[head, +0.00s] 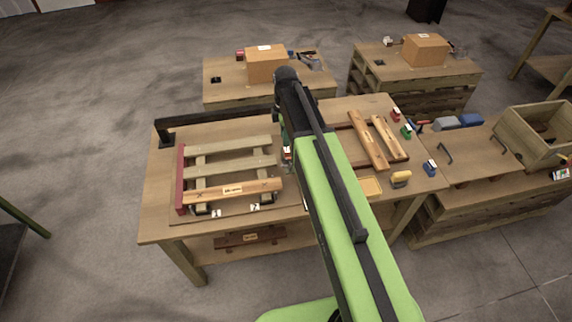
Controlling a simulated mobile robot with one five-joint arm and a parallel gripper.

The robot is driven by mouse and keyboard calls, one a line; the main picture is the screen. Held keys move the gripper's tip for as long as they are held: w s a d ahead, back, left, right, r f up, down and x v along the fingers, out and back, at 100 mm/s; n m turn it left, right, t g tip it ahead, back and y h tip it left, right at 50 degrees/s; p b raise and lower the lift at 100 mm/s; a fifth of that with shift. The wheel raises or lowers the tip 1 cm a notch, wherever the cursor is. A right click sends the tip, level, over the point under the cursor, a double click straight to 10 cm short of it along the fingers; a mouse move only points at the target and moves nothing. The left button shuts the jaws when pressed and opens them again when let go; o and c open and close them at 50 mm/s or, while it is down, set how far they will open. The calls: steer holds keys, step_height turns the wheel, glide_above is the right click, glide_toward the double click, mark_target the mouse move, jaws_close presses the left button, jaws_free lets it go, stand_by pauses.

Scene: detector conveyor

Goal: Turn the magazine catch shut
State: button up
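A low rack of pale slats (228,165) lies on the wooden workbench (160,222), with a red bar (181,180) along its left end. A labelled plank (233,192) lies across its front. Two small dark fittings with white tags, the left one (215,213) and the right one (254,207), sit at the front edge. A black bar (215,117) on a block runs along the back. I cannot tell which part is the magazine catch or how it is turned. My green and black arm reaches over the bench and hides its middle. My gripper is hidden behind it.
A side bench at right holds an open wooden crate (541,133). Two benches behind carry cardboard boxes (266,64). Floor at left is mostly clear.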

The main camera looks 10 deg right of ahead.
mark_target(289, 162)
step_height(289, 162, down, 13)
steer(key=b, duration=1.1)
steer(key=shift+r, duration=0.1)
jaws_close()
